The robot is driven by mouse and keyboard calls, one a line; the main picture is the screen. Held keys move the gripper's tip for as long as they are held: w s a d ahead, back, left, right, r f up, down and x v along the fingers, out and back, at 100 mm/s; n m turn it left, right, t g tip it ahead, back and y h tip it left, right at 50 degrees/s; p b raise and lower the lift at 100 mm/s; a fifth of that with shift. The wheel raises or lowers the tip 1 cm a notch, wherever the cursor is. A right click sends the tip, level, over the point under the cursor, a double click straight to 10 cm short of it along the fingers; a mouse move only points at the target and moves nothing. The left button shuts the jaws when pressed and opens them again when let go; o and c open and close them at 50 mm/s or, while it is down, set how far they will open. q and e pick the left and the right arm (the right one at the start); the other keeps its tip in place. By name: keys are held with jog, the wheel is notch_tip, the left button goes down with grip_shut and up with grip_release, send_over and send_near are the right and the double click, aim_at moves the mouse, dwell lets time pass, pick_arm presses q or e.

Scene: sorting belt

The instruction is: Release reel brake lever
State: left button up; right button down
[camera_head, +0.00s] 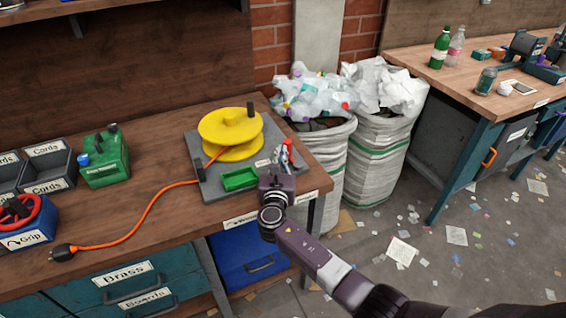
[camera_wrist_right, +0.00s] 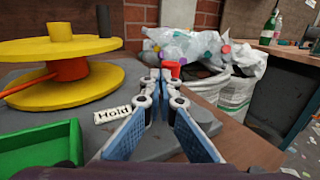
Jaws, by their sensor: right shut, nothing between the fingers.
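The yellow reel (camera_head: 231,132) stands on a grey base plate (camera_head: 214,187) on the bench, with an orange cord wound on it. It also shows at the left of the right wrist view (camera_wrist_right: 62,69). A red-tipped part, probably the brake lever (camera_wrist_right: 174,69), shows just beyond my right fingertips; its lower part is hidden behind them. A "Hold" label (camera_wrist_right: 112,113) lies on the plate left of the fingers. My right gripper (camera_head: 284,158) is shut and empty over the plate's right side, fingertips close to the red part; I cannot tell whether they touch. My left gripper is out of view.
A green tray (camera_head: 239,179) sits on the plate beside my gripper. The orange cord runs left to a black plug (camera_head: 63,252). White sacks of plastic (camera_head: 375,150) stand beyond the bench's right edge.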

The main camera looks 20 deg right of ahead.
jog(key=shift+w+d, duration=0.25)
dwell(0.5)
